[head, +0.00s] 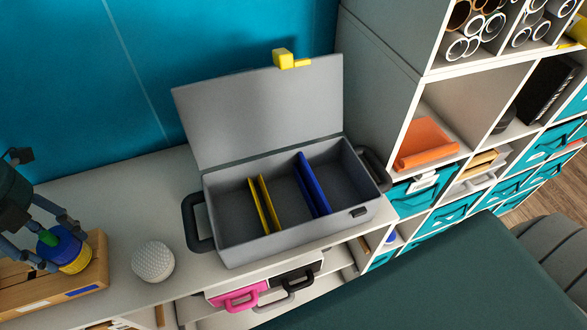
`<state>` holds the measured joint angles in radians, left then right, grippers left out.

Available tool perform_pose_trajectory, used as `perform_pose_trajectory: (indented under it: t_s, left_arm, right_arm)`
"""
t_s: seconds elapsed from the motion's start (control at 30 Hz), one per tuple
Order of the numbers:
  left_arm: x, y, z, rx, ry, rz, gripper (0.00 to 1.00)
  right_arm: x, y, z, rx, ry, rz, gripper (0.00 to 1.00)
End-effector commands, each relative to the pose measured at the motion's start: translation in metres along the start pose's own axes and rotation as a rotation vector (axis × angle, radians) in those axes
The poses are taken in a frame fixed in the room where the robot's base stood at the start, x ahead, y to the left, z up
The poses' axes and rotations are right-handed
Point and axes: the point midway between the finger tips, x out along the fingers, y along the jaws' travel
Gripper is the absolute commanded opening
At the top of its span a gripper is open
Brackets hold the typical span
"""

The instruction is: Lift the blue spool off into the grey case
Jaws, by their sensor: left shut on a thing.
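The blue spool (68,246) is at the left edge, with a yellow band around its lower part and a small green piece at its top. My left gripper (60,247) comes down from the left and is shut on the spool. The spool is at the wooden rack (88,284); whether it touches the rack is hard to tell. The grey case (233,251) stands open on the white counter, its lid raised at the back. Yellow and blue dividers (313,187) split its inside, and no spool shows in it. My right gripper is not in view.
A white dimpled ball (153,262) sits between rack and case. The case has black side handles (196,222). A yellow piece (284,60) sits on the lid's top edge. White shelving (400,130) with an orange item and teal bins stands to the right.

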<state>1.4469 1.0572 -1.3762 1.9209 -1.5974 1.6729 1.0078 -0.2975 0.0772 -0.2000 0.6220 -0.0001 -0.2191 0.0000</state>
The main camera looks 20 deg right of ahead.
Motion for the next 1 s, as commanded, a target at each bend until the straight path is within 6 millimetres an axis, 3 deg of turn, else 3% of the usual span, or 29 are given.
perform_pose_trajectory:
  t_s: [0.23,1.0]
  left_arm:
    - [-0.003,0.000,0.001,-0.001,-0.003,0.000,0.14]
    - [-0.042,0.000,-0.001,0.000,-0.002,-0.001,0.14]
  right_arm:
    - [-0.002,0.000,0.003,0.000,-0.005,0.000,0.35]
    - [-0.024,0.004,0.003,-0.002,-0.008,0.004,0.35]
